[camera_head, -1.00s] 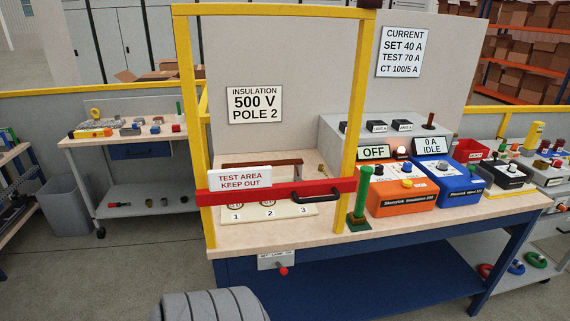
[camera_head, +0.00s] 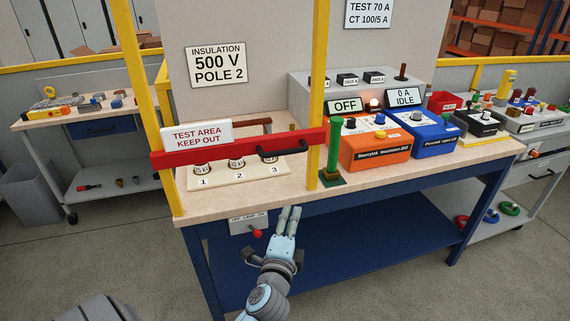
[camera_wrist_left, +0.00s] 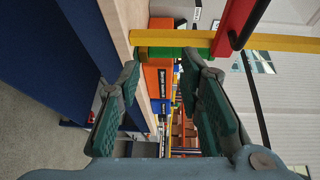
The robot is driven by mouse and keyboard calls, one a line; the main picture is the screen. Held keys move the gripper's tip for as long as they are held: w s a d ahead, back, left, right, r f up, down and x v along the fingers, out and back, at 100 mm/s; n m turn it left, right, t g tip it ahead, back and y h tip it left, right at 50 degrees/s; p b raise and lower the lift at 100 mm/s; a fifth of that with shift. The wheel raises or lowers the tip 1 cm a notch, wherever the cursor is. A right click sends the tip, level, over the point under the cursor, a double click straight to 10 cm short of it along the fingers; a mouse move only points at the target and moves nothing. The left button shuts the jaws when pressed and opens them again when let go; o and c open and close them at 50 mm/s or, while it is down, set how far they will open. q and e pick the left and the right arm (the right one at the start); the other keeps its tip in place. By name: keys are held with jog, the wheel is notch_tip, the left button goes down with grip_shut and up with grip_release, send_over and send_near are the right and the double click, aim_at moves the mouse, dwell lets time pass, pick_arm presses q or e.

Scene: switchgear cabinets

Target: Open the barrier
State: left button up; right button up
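The barrier is a red bar (camera_head: 225,147) across the front of a yellow frame (camera_head: 318,100), with a white "TEST AREA KEEP OUT" sign (camera_head: 197,135). It lies level across the frame. A black handle (camera_head: 283,154) is on its right part. My left gripper (camera_head: 291,209) is in front of the bench, below the handle and apart from it. In the left wrist view the left gripper (camera_wrist_left: 165,72) has its fingers spread with nothing between them. The red bar (camera_wrist_left: 231,22) shows there beyond the fingers, at upper right. My right gripper is not in view.
A green post (camera_head: 334,148) stands just right of the frame. Orange (camera_head: 375,149) and blue (camera_head: 432,137) instruments are further right. A numbered terminal board (camera_head: 235,177) lies behind the bar. A small panel with a red-tipped lever (camera_head: 257,233) hangs below the bench edge.

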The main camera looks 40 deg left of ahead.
aim_at(285, 152)
pick_arm(q)
notch_tip(285, 152, up, 11)
jog(key=s+a+t+y, duration=0.2)
jog(key=y, duration=0.1)
jog(key=x, duration=0.8)
jog(key=f+x, duration=0.1)
jog(key=x, duration=0.4)
jog(key=shift+w+a+f, duration=0.1)
jog(key=shift+c, duration=0.4)
jog(key=shift+f, duration=0.1)
grip_shut()
